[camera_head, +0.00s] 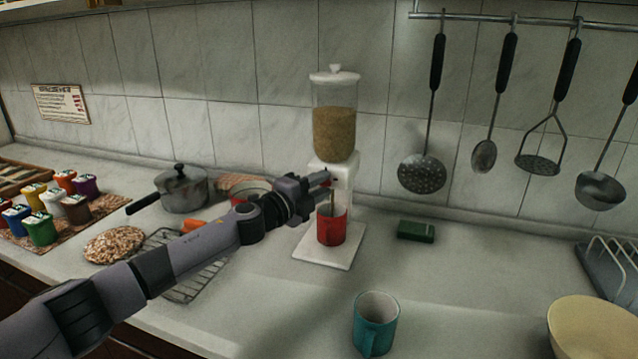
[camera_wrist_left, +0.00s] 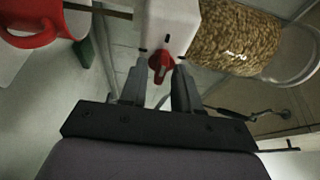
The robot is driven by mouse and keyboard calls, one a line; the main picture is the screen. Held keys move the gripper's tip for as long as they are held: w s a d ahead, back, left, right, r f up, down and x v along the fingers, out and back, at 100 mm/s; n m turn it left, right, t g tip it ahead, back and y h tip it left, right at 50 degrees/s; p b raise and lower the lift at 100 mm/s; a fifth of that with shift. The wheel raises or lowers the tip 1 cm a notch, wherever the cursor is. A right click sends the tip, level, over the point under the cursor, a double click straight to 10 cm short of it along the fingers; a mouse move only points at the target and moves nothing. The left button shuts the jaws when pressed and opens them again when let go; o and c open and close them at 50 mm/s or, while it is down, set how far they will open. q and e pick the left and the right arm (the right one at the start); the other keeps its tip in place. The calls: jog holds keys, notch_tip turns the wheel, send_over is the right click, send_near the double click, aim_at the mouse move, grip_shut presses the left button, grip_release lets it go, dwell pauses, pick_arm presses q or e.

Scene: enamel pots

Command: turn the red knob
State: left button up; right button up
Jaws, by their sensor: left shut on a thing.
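The dispenser (camera_head: 334,120) has a clear jar of brown grain on a white body, which also shows in the left wrist view (camera_wrist_left: 172,22). Its red knob (camera_wrist_left: 160,64) sits on the front of the body. My left gripper (camera_head: 328,181) reaches the dispenser's front and is shut on the knob; in the left wrist view its fingertips (camera_wrist_left: 160,72) lie on both sides of it. A red mug (camera_head: 332,226) stands upright on the white base below the spout. A thin brown streak runs from the spout to the mug. My right gripper is not in view.
A teal mug (camera_head: 376,322) stands at the front, and a green block (camera_head: 415,231) lies right of the dispenser. A grey pot (camera_head: 182,188) and wire rack (camera_head: 190,284) lie left, near my left arm. Utensils hang at the right. The counter's middle right is clear.

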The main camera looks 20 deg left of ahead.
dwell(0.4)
pick_arm(q)
jog(key=o, duration=0.7)
jog(key=shift+v, duration=3.6)
